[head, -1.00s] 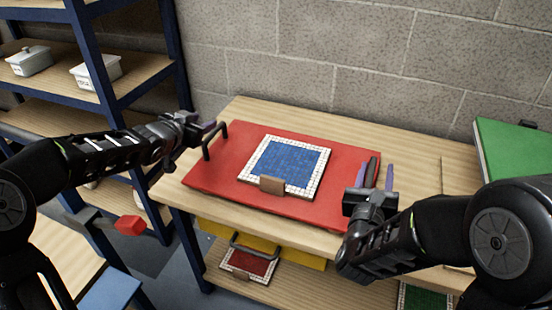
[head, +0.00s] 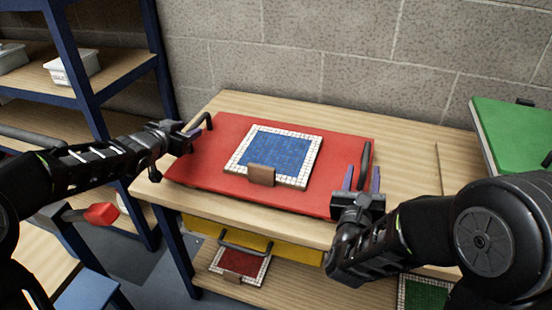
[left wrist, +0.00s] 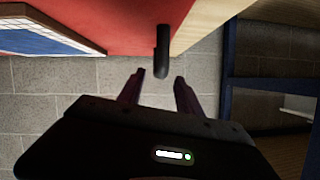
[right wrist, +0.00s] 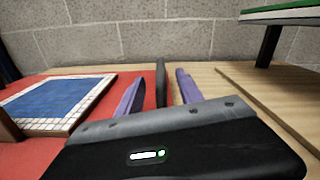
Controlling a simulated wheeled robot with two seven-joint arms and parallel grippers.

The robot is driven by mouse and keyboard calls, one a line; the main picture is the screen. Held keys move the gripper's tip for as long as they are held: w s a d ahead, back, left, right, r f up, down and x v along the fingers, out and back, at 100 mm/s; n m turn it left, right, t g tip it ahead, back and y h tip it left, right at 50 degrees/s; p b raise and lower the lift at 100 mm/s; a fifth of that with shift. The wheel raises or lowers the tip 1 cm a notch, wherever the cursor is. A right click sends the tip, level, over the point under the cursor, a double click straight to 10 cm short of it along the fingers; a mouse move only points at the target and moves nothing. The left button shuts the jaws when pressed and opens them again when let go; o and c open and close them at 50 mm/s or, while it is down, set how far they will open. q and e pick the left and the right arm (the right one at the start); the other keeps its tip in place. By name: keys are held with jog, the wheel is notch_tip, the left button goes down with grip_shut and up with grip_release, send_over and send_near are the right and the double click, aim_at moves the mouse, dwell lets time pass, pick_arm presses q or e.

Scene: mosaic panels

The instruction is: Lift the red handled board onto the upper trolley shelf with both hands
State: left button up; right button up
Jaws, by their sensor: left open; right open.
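The red handled board (head: 215,180) lies flat on the wooden top of a table and carries a blue mosaic panel with a white tiled border (head: 275,155). Its dark left handle (head: 201,124) stands at the board's left end; it also shows in the left wrist view (left wrist: 162,52). Its dark right handle (head: 365,163) shows in the right wrist view (right wrist: 161,82) between the fingers. My left gripper (head: 194,128) is open at the left handle, its fingertips just short of it in the wrist view. My right gripper (head: 361,178) is open with its fingers either side of the right handle.
A brown block (head: 261,175) sits at the panel's front edge. A yellow board (head: 285,247) and a red mosaic panel (head: 240,263) are on the lower level. A green board (head: 515,135) stands at right. A blue-framed shelf (head: 85,75) is at left, a block wall behind.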

aim_at(199, 122)
pick_arm(q)
jog(key=shift+x, duration=3.9)
pick_arm(e)
jog(key=shift+x, duration=3.9)
pick_arm(q)
jog(key=shift+c, duration=0.3)
pick_arm(e)
jog(key=shift+c, duration=0.2)
pick_arm(q)
grip_shut()
pick_arm(e)
grip_shut()
pick_arm(q)
jog(key=shift+w+r, duration=0.1)
jog(key=shift+r, duration=0.3)
pick_arm(e)
jog(key=shift+w+r, duration=0.1)
jog(key=shift+r, duration=0.15)
